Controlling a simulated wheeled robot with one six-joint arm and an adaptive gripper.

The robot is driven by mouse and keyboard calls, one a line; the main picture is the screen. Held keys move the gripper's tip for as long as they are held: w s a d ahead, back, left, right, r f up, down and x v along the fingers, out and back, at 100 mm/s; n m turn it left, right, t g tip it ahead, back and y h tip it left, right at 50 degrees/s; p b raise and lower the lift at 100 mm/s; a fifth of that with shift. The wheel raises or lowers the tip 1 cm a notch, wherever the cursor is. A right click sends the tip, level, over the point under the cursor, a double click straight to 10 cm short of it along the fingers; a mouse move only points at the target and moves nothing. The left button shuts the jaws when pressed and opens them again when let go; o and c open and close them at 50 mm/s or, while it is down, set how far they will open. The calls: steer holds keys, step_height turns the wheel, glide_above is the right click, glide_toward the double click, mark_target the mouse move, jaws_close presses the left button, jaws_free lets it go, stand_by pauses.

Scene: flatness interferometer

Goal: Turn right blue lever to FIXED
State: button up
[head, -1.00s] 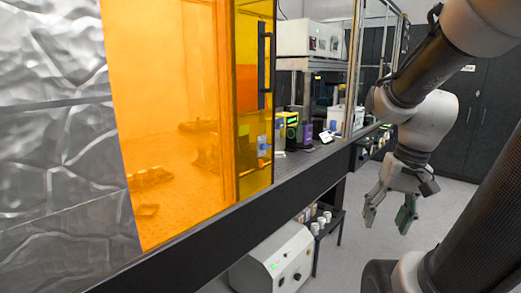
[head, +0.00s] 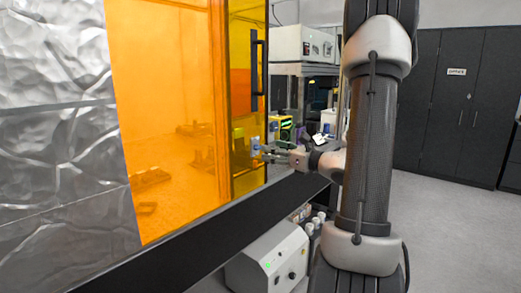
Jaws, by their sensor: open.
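A small blue part (head: 255,143), probably the blue lever, shows at the right end of the amber enclosure, below the black door handle. It is small and partly behind my fingers, so its setting and any FIXED marking cannot be read. My gripper (head: 266,153) points left at it with its fingers open. The fingertips are close to the blue part; I cannot tell whether they touch it. A second blue lever cannot be made out.
The amber panel (head: 165,110) and black handle (head: 254,68) stand beside my gripper. A dark bench edge (head: 205,230) runs below. Instruments, including a white box (head: 303,43), stand behind. A white-grey unit (head: 268,262) sits under the bench. Open floor (head: 450,225) lies at right.

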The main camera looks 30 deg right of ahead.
mark_target(260, 147)
steer(key=x, duration=0.5)
steer(key=shift+c, duration=0.5)
steer(key=c, duration=0.9)
